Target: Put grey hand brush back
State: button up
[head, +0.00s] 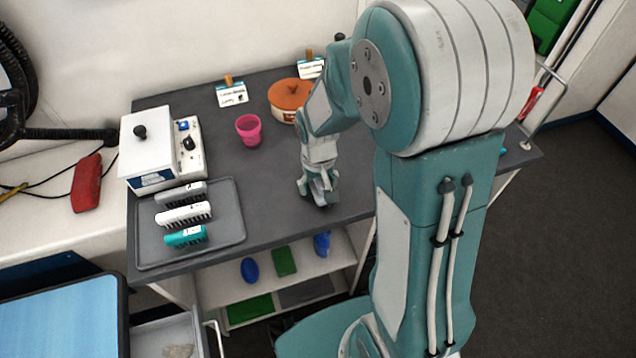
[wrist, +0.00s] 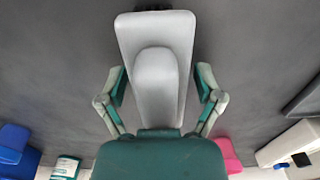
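A light grey hand brush (wrist: 157,80) with a raised rounded grip lies between the fingers in the wrist view. Its near end is hidden behind my gripper's teal palm, and a little dark edge shows at its far end. My gripper (wrist: 161,86) is open, one finger on each side of the brush. It does not look clamped; exact contact is hard to tell. In the head view my gripper (head: 319,198) points down low over the dark table (head: 275,190), where the brush is mostly hidden. A grey tray (head: 225,232) holds a grey-backed brush (head: 181,191), a white brush (head: 183,215) and a teal brush (head: 185,236).
A pink cup (head: 249,130), a brown-lidded pot (head: 290,99) and a white control box (head: 155,150) stand on the table's back part. A label card (head: 232,93) stands behind. Blue and green items lie on the shelf (head: 225,286) below. Table between tray and gripper is clear.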

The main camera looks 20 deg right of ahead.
dwell(0.3)
notch_tip(320, 180, up, 12)
jog(key=shift+r, duration=0.15)
jog(key=s+r+t, duration=0.5)
jog(key=s+r, duration=0.4)
jog(key=s, duration=0.5)
jog(key=shift+r+t, duration=0.25)
jog(key=shift+t, duration=0.05)
